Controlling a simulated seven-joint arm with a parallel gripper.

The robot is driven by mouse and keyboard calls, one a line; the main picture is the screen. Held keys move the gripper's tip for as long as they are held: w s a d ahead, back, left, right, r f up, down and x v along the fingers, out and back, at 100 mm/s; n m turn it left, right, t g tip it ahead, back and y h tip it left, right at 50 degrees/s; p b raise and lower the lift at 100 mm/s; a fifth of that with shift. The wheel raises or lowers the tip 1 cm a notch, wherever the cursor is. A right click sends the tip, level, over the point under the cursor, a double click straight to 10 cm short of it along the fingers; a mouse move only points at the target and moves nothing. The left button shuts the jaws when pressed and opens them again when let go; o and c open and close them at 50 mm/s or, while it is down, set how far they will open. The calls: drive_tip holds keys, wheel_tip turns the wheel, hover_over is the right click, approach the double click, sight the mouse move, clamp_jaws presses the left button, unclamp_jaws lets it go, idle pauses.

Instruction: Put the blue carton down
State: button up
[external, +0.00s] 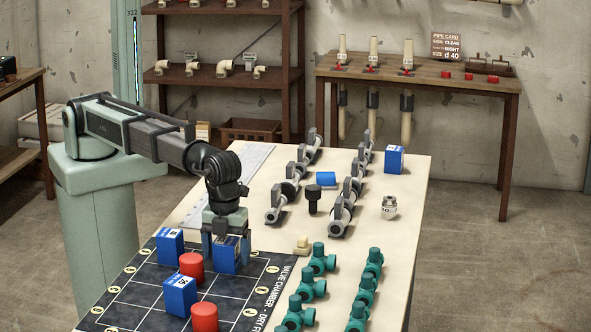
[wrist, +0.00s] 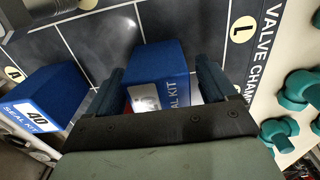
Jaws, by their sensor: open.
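The blue carton (external: 227,263), a box marked SEAL KIT, stands on the dark gridded mat (external: 139,296). My gripper (external: 225,247) is over it with a finger on either side. In the wrist view the carton (wrist: 155,62) sits between the two fingers of my gripper (wrist: 160,72), its label facing the palm. The jaws are open; whether a finger touches the carton I cannot tell. The carton looks upright, its base partly hidden by the gripper in the wrist view.
Close by on the mat are two other blue cartons (external: 170,246) (external: 180,295) and two red cylinders (external: 191,267) (external: 204,318). Teal valves (external: 320,260) stand right of the mat. Grey pipe fittings (external: 283,203) and another blue carton (external: 394,159) stand farther back.

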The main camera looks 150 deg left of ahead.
sight(226, 240)
wheel_tip(226, 240, up, 12)
drive_tip(key=shift+r, duration=0.15)
idle(0.6)
